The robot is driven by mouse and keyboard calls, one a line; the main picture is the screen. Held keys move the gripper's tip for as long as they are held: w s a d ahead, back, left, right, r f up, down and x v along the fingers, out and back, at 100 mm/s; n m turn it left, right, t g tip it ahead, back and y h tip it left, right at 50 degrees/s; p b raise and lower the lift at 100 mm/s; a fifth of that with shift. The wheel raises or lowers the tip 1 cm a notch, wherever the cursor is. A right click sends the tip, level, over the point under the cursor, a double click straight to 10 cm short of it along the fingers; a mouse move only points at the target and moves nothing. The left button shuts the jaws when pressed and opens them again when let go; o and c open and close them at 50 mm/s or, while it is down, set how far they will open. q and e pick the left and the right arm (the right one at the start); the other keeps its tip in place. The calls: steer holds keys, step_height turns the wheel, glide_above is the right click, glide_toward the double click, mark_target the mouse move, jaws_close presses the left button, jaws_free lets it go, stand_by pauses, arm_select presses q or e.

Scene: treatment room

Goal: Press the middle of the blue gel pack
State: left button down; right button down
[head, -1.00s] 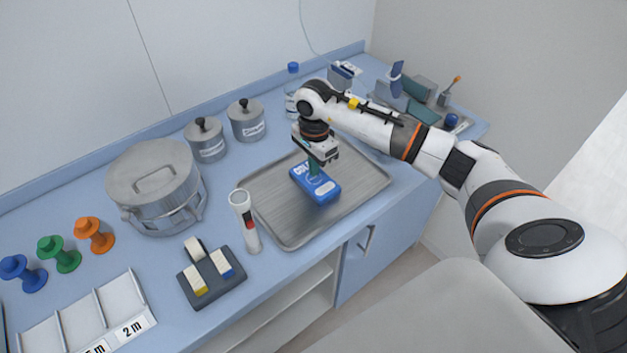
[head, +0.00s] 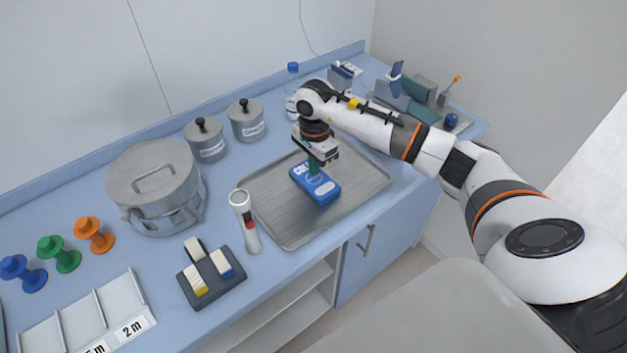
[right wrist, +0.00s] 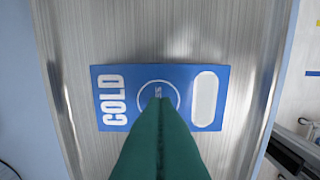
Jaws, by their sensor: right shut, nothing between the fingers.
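The blue gel pack (head: 322,190), marked COLD, lies flat on the metal tray (head: 277,226). In the right wrist view the gel pack (right wrist: 138,79) has a white ring at its middle and a pale oval at its right end. My right gripper (head: 315,172) points down over the pack, shut, with nothing held. In the right wrist view its green fingertips (right wrist: 160,101) overlap the ring and hide its lower part. I cannot tell for certain whether the tips touch the pack. My left gripper does not show.
A white and red flashlight-like object (head: 247,225) stands at the tray's left edge. A lidded pot (head: 155,180) and two metal canisters (head: 206,141) stand behind. A dark block holder (head: 222,291) is at front left. The tray around the pack is clear.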

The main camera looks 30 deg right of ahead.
mark_target(314, 178)
steer(key=shift+f+b, duration=0.8)
steer(key=shift+f, duration=0.1)
steer(key=shift+s+f, duration=0.2)
stand_by(0.7)
steer(key=shift+r, duration=0.1)
steer(key=shift+w+r+p, duration=0.15)
steer(key=shift+r+p, duration=0.45)
steer(key=shift+r, duration=0.35)
steer(key=shift+r+p, duration=1.3)
steer(key=shift+r, duration=1.3)
